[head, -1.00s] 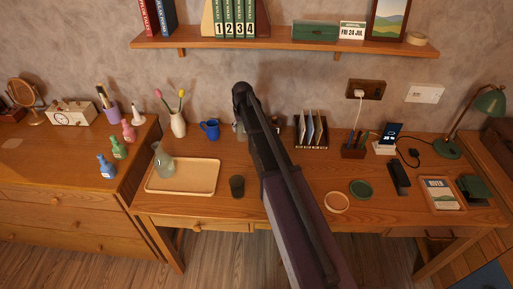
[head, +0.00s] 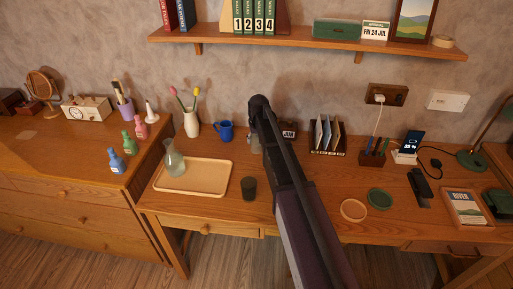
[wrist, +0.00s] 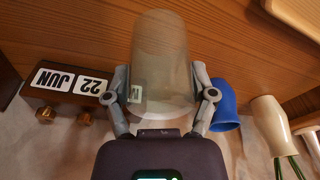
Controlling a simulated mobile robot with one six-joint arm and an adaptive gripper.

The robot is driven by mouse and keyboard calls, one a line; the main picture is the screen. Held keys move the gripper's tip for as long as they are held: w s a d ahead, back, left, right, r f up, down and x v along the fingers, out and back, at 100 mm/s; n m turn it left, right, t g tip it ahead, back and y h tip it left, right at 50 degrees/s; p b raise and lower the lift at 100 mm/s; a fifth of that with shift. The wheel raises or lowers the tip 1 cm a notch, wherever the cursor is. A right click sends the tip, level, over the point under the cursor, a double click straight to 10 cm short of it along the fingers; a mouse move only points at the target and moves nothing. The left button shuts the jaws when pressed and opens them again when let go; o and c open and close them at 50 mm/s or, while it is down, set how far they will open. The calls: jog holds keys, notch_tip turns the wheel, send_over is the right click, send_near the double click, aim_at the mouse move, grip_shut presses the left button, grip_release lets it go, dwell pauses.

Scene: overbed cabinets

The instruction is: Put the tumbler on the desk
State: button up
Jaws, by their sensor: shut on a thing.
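In the head view a little of the glass (head: 255,144) shows left of my arm, near the back of the desk (head: 300,180). My arm hides most of the gripper there. I cannot tell whether the tumbler touches the desk.
A blue mug (head: 224,131) and a vase (head: 191,123) stand left of the tumbler, and a date block (head: 288,131) right of it. A dark cup (head: 249,188) and a tray (head: 205,187) are in front. A shelf (head: 300,40) hangs above.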

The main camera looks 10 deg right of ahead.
jog(key=shift+d+f+b, duration=0.1)
jog(key=shift+f+b, duration=1.8)
jog(key=shift+f, duration=0.15)
jog(key=o, duration=1.1)
jog(key=r+p, duration=0.4)
jog(key=s+r+p, duration=0.1)
jog(key=r+p, duration=0.7)
jog(key=shift+s+r, duration=0.1)
jog(key=shift+s, duration=0.3)
